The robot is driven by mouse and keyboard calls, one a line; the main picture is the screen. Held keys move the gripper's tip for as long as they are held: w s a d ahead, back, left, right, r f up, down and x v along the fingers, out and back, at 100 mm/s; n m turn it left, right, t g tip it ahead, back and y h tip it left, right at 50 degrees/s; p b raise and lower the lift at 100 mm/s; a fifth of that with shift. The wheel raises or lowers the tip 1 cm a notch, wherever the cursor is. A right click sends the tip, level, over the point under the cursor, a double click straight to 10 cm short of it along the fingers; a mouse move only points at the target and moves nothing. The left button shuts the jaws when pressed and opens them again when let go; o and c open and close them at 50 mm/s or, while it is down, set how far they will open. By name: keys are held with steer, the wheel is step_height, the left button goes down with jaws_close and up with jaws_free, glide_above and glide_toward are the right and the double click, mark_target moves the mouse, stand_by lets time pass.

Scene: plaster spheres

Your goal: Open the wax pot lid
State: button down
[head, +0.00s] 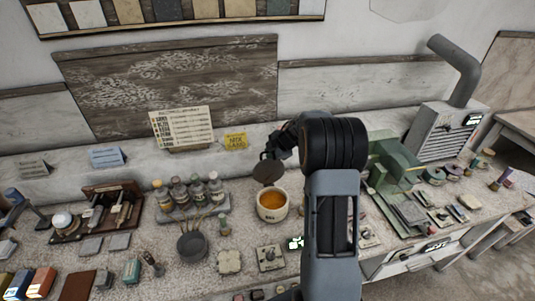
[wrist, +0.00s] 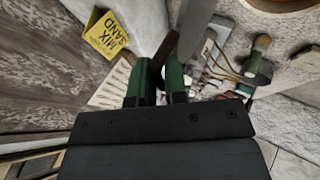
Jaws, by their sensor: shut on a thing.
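The wax pot (head: 272,214) is a cream round pot standing on the bench in the head view, its mouth uncovered and amber wax (head: 271,199) showing inside. Its dark round lid (head: 268,173) is tilted up above the pot's back rim. I cannot tell whether lid and rim touch. My gripper (head: 271,153) is at the lid's upper edge, shut on it. In the wrist view my green fingertips (wrist: 161,80) close around a dark brown piece (wrist: 165,46), seemingly the lid or its handle. My arm hides part of the bench right of the pot.
A rack of several bottles (head: 190,193) stands left of the pot. A dark bowl with sticks (head: 193,245) is in front-left. A yellow sign (head: 236,141) stands behind, also in the wrist view (wrist: 105,35). A green machine (head: 394,172) is to the right.

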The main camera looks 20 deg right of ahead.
steer(key=shift+d+f, duration=0.1)
steer(key=c, duration=1.2)
jaws_free()
steer(key=shift+s+f, duration=0.1)
steer(key=shift+s, duration=0.05)
steer(key=v, duration=0.9)
steer(key=b+v, duration=0.1)
steer(key=v, duration=0.4)
steer(key=shift+w+r, duration=0.2)
steer(key=shift+r, duration=0.1)
